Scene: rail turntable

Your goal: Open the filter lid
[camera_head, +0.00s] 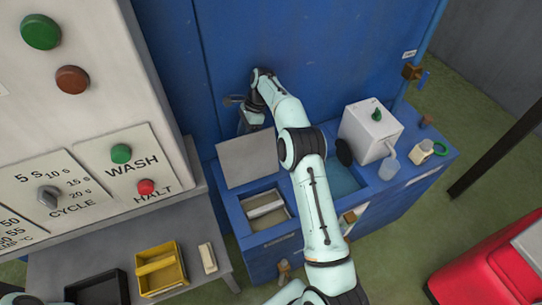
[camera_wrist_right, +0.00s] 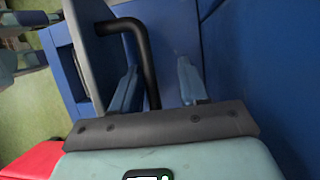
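The filter lid (camera_head: 248,158) is a flat grey panel standing raised at the back of an open compartment in the blue cabinet. In the right wrist view the lid (camera_wrist_right: 88,45) stands at the left with a black bar handle (camera_wrist_right: 148,55). My right gripper (camera_wrist_right: 158,88) is open, with a finger on each side of the handle and a gap visible. In the head view my right arm reaches over the cabinet to behind the lid, and its fingertips are hard to make out. A cream filter block (camera_head: 265,205) lies in the open compartment. My left gripper is not in view.
A machine panel (camera_head: 75,120) rises at the left, above a yellow tray (camera_head: 160,268). A blue wall stands close behind the lid.

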